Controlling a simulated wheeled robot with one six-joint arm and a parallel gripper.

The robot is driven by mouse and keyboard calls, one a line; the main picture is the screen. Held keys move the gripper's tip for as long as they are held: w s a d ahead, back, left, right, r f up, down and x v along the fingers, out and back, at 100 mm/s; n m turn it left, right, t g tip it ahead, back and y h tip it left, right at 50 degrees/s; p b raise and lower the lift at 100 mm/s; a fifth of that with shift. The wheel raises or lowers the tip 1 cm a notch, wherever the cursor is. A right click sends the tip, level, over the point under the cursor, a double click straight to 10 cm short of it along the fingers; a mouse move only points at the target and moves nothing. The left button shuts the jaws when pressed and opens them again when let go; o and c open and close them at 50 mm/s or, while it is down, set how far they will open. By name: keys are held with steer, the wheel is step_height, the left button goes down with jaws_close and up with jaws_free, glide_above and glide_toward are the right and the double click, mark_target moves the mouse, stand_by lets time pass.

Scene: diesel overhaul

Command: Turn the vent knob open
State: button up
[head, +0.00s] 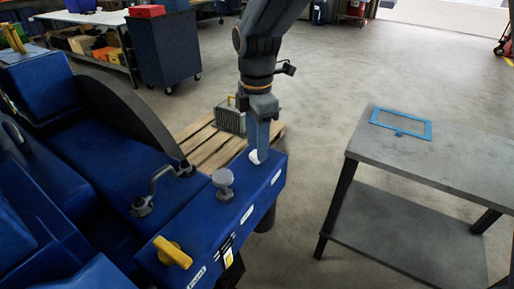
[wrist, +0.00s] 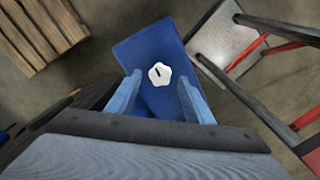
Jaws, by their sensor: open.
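A white lobed knob (wrist: 160,73) with a short dark mark on its face sits on the end of a blue housing (wrist: 148,46) in the wrist view. In the head view the knob (head: 255,156) shows only partly, hidden by my gripper (head: 262,137). My gripper points down over it. In the wrist view the fingers of my gripper (wrist: 161,84) are apart, one on each side of the knob. I cannot tell whether they touch it or how far above it they are. No label names it as the vent knob.
A wooden pallet (head: 207,148) bears a grey box (head: 230,119) behind. A grey table (head: 440,157) with a blue frame (head: 401,123) stands right, across open floor.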

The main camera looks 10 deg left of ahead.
steer(key=shift+r+b, duration=0.65)
steer(key=shift+r, duration=2.25)
